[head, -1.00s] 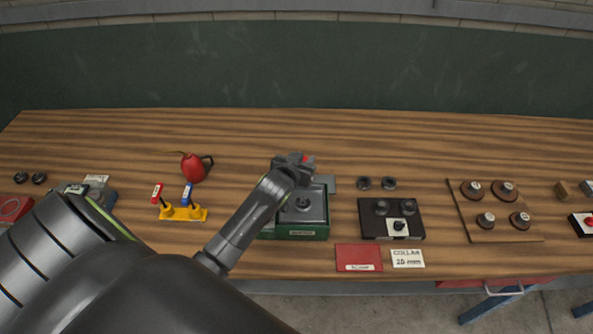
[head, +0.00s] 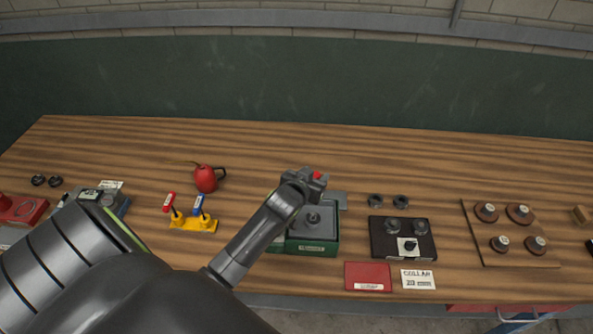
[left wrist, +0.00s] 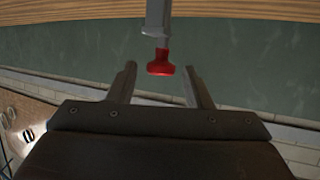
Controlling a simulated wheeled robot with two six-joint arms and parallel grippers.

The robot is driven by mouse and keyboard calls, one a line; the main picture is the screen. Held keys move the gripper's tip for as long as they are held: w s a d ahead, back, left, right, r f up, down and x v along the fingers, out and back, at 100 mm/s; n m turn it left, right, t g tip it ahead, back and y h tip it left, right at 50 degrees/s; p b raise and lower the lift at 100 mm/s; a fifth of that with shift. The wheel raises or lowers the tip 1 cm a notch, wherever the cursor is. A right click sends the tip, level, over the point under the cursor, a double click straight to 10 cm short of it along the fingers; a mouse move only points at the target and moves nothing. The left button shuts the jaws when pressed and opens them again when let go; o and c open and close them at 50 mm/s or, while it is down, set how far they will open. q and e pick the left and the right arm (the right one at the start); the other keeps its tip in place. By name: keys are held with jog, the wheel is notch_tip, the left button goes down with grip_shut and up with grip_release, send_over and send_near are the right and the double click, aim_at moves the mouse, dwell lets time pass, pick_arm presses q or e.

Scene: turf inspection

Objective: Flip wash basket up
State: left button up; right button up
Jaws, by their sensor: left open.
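A green wash tank (head: 312,248) with a label on its front stands on the bench at the middle of the head view. A grey basket or tray (head: 314,226) with a dark round part sits in it. My left gripper (head: 312,178) is over the tank's back part, with a red knob (head: 318,175) at its tip. In the left wrist view the red knob (left wrist: 161,64) on a grey rod lies between the spread fingers of my left gripper (left wrist: 163,85), with gaps on both sides. My forearm hides part of the tank's left side. My right gripper is not in view.
A red oil can (head: 206,179) and a yellow stand (head: 193,223) are to the left. A black block (head: 403,238), a red card (head: 368,276) and a wooden board with knobs (head: 510,235) are to the right. The bench behind is clear.

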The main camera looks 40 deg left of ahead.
pick_arm(q)
jog(key=b+v, duration=0.3)
jog(key=v, duration=1.3)
